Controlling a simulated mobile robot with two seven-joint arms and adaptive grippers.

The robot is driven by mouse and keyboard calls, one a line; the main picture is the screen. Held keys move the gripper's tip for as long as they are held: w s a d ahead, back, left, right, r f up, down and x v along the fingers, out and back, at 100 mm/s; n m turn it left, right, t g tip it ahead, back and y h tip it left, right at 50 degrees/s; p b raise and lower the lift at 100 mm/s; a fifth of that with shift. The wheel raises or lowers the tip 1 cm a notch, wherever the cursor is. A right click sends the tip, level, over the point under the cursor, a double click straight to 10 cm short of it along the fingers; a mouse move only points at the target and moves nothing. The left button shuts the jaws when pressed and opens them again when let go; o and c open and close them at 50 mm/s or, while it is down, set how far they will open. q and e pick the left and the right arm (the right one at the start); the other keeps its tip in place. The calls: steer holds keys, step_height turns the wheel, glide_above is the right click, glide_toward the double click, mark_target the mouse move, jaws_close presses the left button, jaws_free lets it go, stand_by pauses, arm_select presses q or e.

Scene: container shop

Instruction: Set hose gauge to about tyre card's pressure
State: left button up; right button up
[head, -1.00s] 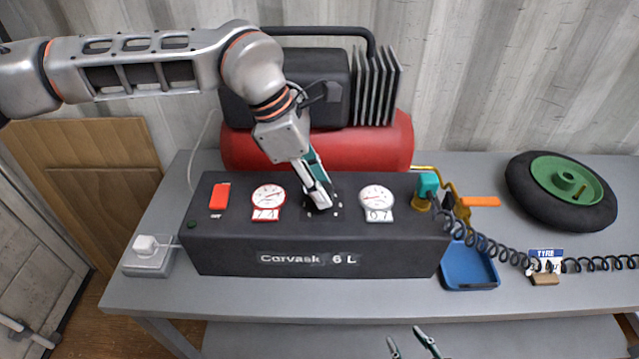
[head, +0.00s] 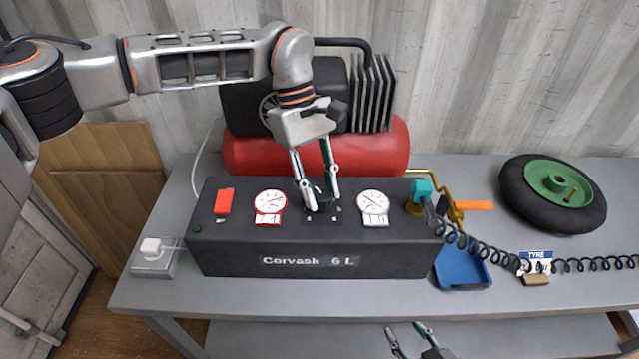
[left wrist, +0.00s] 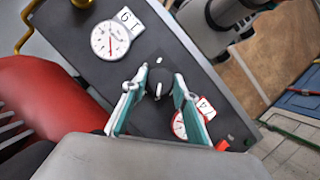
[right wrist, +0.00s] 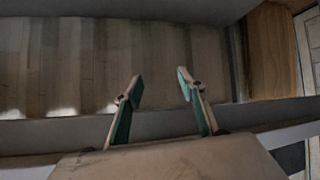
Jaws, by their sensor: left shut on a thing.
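My left gripper (head: 320,205) reaches down to the black control box (head: 222,250), its fingers on either side of a black knob, which shows in the left wrist view (left wrist: 160,84), and is shut on it. The white-rimmed hose gauge (head: 373,201) is right of the knob; its readout starts with 1, the second digit is unclear. The red-rimmed gauge (head: 270,201) is left of the knob and seems to read 7.4. The tyre card (head: 537,258) stands at the right; its pressure is too small to read and partly hidden. My right gripper (right wrist: 158,85) is open and empty below the table's front edge.
A red tank (head: 260,155) stands behind the box. A red switch (head: 223,201) is at the box's left. A coiled hose (head: 475,245) runs right from a teal fitting (head: 423,190), above a blue tray (head: 462,271). A wheel (head: 600,215) lies at the right.

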arm_select(q)
steer(key=m+p, duration=0.1)
steer(key=m+y+p, duration=0.1)
steer(key=m, duration=0.1)
steer(key=shift+d+r+m+g, duration=0.15)
steer(key=shift+r+m+g, duration=0.05)
steer(key=shift+m+g, duration=0.1)
steer(key=shift+m+y+p, duration=0.3)
steer(key=shift+m+p, duration=0.1)
steer(key=shift+p, duration=0.05)
steer(key=shift+f+m+y+p, duration=0.1)
steer(key=shift+m+y+p, duration=0.3)
steer(key=shift+m, duration=0.5)
steer(key=shift+w+m, duration=0.1)
steer(key=shift+m, duration=0.4)
arm_select(e)
steer(key=shift+s+d+r+h, duration=0.2)
steer(key=shift+s+d+r, duration=0.15)
steer(key=shift+d, duration=0.2)
steer(key=shift+s+d+r+h, duration=0.2)
steer(key=shift+s+d+r, duration=0.05)
steer(key=shift+d+r, duration=0.25)
arm_select(q)
steer(key=o, duration=1.1)
arm_select(e)
steer(key=shift+f, duration=0.15)
